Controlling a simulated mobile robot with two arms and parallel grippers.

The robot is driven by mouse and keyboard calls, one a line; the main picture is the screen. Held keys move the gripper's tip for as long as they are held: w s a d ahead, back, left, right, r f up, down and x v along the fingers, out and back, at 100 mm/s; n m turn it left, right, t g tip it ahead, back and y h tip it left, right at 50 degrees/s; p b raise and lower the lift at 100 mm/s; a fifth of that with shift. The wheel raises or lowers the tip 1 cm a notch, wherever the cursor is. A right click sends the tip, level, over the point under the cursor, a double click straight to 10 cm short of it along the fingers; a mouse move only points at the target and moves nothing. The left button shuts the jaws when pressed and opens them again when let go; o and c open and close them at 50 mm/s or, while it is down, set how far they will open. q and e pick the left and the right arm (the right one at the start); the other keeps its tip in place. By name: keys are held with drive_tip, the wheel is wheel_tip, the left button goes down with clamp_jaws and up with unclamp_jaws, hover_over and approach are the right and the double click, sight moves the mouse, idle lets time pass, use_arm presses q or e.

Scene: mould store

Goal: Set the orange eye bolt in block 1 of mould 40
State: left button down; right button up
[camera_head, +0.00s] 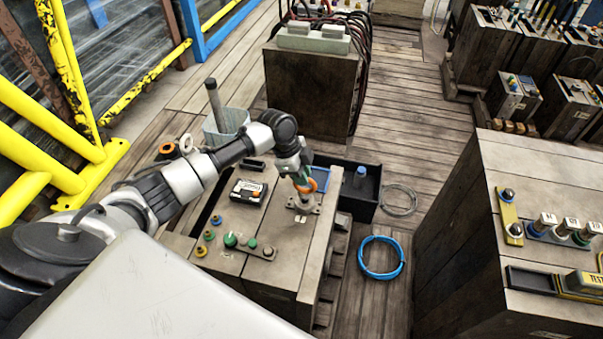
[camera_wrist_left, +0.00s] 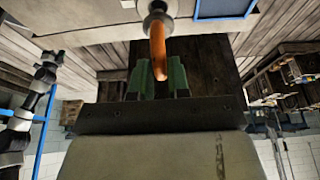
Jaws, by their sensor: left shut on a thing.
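The orange eye bolt (camera_head: 310,185) is between the fingers of my left gripper (camera_head: 302,182). In the left wrist view the orange ring (camera_wrist_left: 158,50) stands out between the two green finger pads (camera_wrist_left: 159,80), and its lower end meets a round grey boss (camera_wrist_left: 157,14). In the head view the bolt is just over a grey metal plate (camera_head: 298,206) on the wooden block (camera_head: 270,268). Whether it is seated in the plate or only touching it, I cannot tell. No mould or block number is readable. My right gripper is out of view.
On the same block are a small labelled case (camera_head: 248,192) and a green knob (camera_head: 230,240). A blue hose coil (camera_head: 380,274) lies on the floor to the right. Yellow rails (camera_head: 45,130) border the left. A large wooden block (camera_head: 450,240) stands right.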

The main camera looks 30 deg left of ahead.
use_arm(q)
drive_tip(key=shift+f, duration=0.25)
drive_tip(key=shift+f, duration=0.3)
drive_tip(key=shift+f+b, duration=0.45)
idle(0.9)
drive_tip(key=c, duration=1)
unclamp_jaws()
drive_tip(key=v, duration=1.1)
